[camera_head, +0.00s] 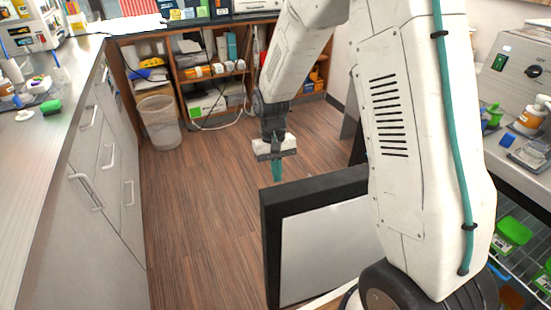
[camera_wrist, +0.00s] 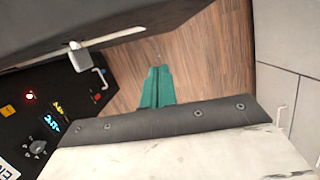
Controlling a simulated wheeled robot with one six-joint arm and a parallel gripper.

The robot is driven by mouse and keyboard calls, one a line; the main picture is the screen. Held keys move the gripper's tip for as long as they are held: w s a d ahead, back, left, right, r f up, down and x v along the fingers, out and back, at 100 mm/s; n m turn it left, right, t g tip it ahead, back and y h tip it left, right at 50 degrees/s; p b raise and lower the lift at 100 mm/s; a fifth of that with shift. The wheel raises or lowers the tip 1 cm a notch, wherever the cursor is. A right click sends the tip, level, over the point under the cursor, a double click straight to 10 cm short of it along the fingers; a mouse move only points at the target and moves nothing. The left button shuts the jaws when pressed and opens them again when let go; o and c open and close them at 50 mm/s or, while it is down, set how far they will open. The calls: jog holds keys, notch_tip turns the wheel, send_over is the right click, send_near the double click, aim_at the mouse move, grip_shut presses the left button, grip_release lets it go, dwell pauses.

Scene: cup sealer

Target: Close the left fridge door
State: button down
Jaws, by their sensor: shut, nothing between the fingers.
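The left fridge door (camera_head: 325,250) stands open in the head view, with a black frame and a pale grey inner panel. My arm hides its right part. My gripper (camera_head: 277,172) points down just beyond the door's top edge, near its far left corner. Its teal fingers are together and empty; I cannot tell whether they touch the door. In the wrist view the shut fingers (camera_wrist: 157,88) show over the wood floor, with a dark surface, probably the door, at upper left.
Fridge shelves with green-lidded tubs (camera_head: 513,232) show at the right, below a counter. A black control panel (camera_wrist: 45,115) is at left in the wrist view. A drawer cabinet (camera_head: 95,185) lines the left. A waste bin (camera_head: 160,122) stands behind. The floor between is clear.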

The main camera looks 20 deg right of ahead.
aim_at(282, 189)
jog(key=shift+s+a+f, duration=0.1)
jog(key=shift+s+f, duration=0.25)
jog(key=shift+s, duration=0.4)
jog(key=shift+s+a+f, duration=0.1)
jog(key=shift+s+f, duration=0.3)
jog(key=shift+s, duration=0.4)
jog(key=shift+s+a+f, duration=0.1)
jog(key=shift+s+f, duration=0.25)
jog(key=shift+s, duration=0.4)
